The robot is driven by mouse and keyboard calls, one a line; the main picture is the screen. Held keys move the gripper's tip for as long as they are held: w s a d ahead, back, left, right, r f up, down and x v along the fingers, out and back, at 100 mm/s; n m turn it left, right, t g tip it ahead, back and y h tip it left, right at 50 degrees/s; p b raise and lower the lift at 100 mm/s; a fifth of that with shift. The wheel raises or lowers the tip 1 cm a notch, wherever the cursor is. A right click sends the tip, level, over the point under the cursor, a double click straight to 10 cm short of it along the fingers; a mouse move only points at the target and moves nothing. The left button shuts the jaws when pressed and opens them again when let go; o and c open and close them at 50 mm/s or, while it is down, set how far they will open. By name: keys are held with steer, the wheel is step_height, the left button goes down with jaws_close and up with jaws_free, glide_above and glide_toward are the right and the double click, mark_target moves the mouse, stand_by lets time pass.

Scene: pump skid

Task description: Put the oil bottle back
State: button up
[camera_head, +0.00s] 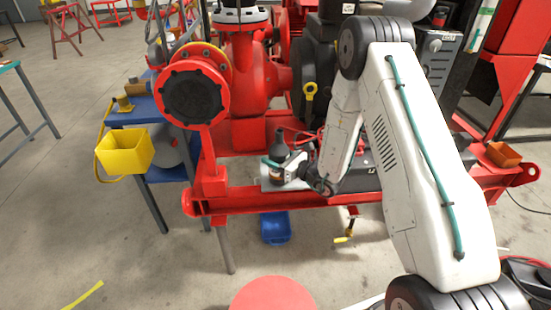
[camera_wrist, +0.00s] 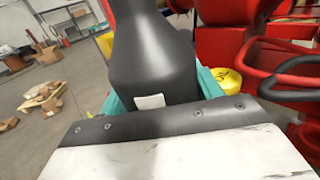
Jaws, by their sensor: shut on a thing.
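The dark oil bottle (camera_head: 280,147) stands roughly upright at the front edge of the red pump skid. In the wrist view the black bottle (camera_wrist: 152,62) fills the upper middle, with a small pale label low on its side. My gripper (camera_head: 277,166) is shut on the bottle; teal finger parts (camera_wrist: 160,95) show on both sides of it in the wrist view. A small grey plate (camera_head: 268,185) lies just below the gripper. I cannot tell whether the bottle's base touches it, as my gripper hides the base.
The red pump (camera_head: 240,75) rises behind the bottle. A yellow bucket (camera_head: 124,151) hangs by a blue table (camera_head: 140,116) at left. A blue container (camera_head: 275,227) is on the floor under the skid. A red round top (camera_head: 273,294) is in front; the left floor is open.

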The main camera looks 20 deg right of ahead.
steer(key=shift+f, duration=0.25)
steer(key=o, duration=1.1)
steer(key=shift+f, duration=0.15)
steer(key=shift+o, duration=0.2)
